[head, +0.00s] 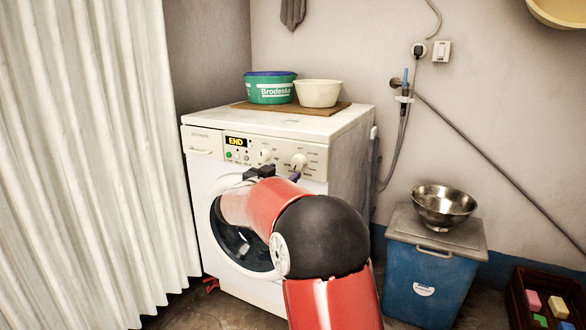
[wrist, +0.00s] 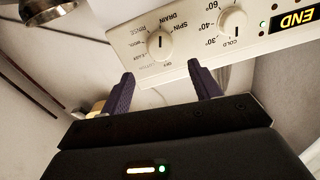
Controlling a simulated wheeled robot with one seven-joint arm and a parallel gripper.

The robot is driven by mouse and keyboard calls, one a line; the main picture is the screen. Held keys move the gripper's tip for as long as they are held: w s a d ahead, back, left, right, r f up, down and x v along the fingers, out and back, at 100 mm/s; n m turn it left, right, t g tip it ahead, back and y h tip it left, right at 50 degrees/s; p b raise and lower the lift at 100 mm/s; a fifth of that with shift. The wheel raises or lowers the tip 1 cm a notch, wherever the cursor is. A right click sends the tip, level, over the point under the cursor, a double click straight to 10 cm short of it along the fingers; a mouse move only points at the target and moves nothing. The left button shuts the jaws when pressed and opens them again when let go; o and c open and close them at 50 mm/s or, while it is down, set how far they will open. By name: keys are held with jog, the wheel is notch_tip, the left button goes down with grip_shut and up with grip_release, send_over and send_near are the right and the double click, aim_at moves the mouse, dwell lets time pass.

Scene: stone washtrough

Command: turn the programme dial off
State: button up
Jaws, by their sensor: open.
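The white washing machine (head: 263,206) has a cream control panel with a lit END display (head: 236,141). The programme dial (head: 298,161) is the right knob in the head view. In the upside-down wrist view the dial (wrist: 160,46) has DRAIN, SPIN, RINSE and OFF printed around it. A short dark mark shows on its face; I cannot tell surely which label it points to. My gripper (wrist: 160,76) is open and empty, its two purple fingers in front of and apart from the dial, roughly either side of it. In the head view my gripper (head: 276,174) is just below the panel.
A temperature dial (wrist: 232,20) sits beside the programme dial. A green tub (head: 270,92) and a cream bowl (head: 318,94) stand on a board on top. A blue bin (head: 425,285) with a steel bowl (head: 443,203) stands right. A curtain (head: 85,150) hangs left.

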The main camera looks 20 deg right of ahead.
aim_at(297, 163)
jog(key=p+x, duration=0.2)
jog(key=x, duration=0.6)
jog(key=shift+w, duration=0.1)
jog(key=c, duration=1)
